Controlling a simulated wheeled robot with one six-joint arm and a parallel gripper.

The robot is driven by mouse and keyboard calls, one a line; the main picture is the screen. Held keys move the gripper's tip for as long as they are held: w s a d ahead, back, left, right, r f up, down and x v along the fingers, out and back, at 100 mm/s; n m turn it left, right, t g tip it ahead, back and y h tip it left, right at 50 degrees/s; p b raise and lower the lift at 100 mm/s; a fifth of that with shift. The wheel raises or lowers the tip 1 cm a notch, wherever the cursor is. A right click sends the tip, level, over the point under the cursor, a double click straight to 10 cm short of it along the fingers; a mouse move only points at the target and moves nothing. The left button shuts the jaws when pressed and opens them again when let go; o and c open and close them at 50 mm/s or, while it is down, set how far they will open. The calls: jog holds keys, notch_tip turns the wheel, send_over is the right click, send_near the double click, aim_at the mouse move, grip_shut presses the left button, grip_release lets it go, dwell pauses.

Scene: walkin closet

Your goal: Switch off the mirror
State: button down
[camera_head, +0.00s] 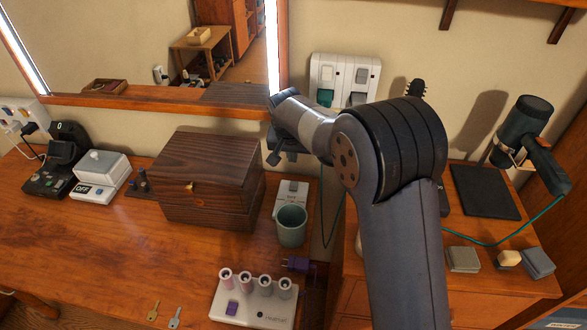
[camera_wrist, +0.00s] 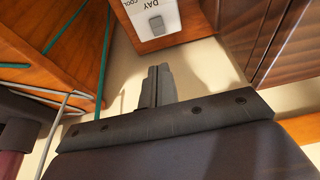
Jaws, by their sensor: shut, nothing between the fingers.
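The mirror (camera_head: 150,45) hangs on the wall at upper left in the head view, in a wooden frame, with bright lit strips down its sides. The panel carries the words DAY and COOL and a grey switch (camera_wrist: 156,25). A small white unit (camera_head: 291,190) lies behind the cup in the head view; I cannot tell whether it is that panel.
A dark wooden box (camera_head: 210,180) and a grey-green cup (camera_head: 291,226) stand near my gripper. A white OFF switch box (camera_head: 100,178) is farther left. A wall socket plate (camera_head: 345,78) is partly behind my arm. A green cord (camera_head: 480,241) crosses the right-hand cabinet.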

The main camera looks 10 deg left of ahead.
aim_at(295, 183)
jog(key=x, duration=0.4)
jog(key=p+x, duration=0.1)
jog(key=x, duration=0.3)
jog(key=p+x, duration=0.1)
jog(key=x, duration=0.3)
jog(key=shift+s+f, duration=0.2)
jog(key=shift+f, duration=0.65)
jog(key=shift+w, duration=0.1)
